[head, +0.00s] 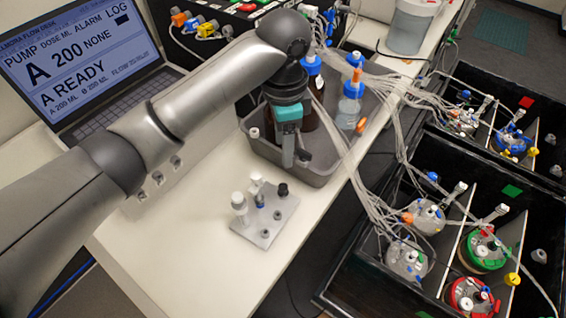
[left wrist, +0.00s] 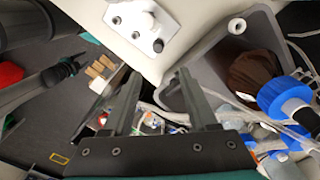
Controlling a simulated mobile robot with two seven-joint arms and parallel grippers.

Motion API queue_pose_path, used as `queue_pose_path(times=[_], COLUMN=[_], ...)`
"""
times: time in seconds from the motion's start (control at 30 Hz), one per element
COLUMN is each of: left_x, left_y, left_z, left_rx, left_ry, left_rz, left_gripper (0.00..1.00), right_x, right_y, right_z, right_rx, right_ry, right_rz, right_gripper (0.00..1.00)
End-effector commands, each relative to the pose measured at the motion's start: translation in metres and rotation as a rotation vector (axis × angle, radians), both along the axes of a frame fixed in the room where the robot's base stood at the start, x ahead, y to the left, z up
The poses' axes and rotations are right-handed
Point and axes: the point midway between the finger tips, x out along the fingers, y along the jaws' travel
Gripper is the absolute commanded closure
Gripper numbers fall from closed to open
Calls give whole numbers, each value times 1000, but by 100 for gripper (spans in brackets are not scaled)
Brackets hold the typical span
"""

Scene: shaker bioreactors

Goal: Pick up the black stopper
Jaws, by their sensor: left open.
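The black stopper (head: 282,189) stands at the far corner of a small grey plate (head: 256,236) on the white bench. In the left wrist view the black stopper (left wrist: 158,45) shows beyond my fingertips, near the plate's edge. My left gripper (head: 291,162) is above and beyond the stopper in the head view, in front of the grey tub. In the left wrist view my left gripper (left wrist: 158,79) has its two fingers apart with nothing between them. It does not touch the stopper. My right gripper is not in view.
White-capped vials (head: 240,205) stand on the same plate. A grey tub (head: 315,180) with blue-capped bottles (head: 350,102) is close beside the gripper. Tubing bundles (head: 385,165) run to the black bioreactor boxes (head: 350,280) at right. A laptop (head: 85,65) stands at left. The front bench is clear.

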Motion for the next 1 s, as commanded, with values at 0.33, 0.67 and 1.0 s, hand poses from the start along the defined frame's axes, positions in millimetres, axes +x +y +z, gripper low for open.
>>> queue_pose_path(times=[0.33, 0.67, 1.0], left_x=[-2, -1, -3], left_y=[1, 0, 2], left_z=[-62, -100, -144], left_rx=[3, 1, 2], left_ry=[5, 1, 1], left_rz=[2, 1, 0], left_gripper=[41, 41, 41], right_x=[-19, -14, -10], right_y=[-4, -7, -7], right_z=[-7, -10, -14], right_rx=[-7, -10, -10], right_ry=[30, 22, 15], right_rz=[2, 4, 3], right_gripper=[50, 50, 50])
